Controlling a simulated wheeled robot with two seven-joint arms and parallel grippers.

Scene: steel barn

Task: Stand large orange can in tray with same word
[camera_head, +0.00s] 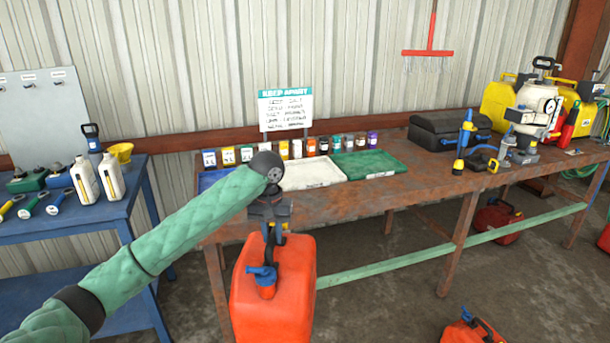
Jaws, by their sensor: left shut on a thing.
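A large orange can (285,295) with a blue cap hangs upright in front of the wooden bench, below the bench top. My left gripper (273,228) is shut on its top handle. No word on the can can be read. Three shallow trays lie side by side on the bench: a blue tray (208,180), partly hidden by my left arm, a white tray (312,174) and a green tray (368,164). Any words on the trays are too small to read. My right gripper is not in view.
Several small bottles (310,146) stand behind the trays, with a sign (286,108) above them. A black case (450,135) stands right of the green tray. A blue table (75,215) is at left. More orange-red cans (470,330) are on the floor at right.

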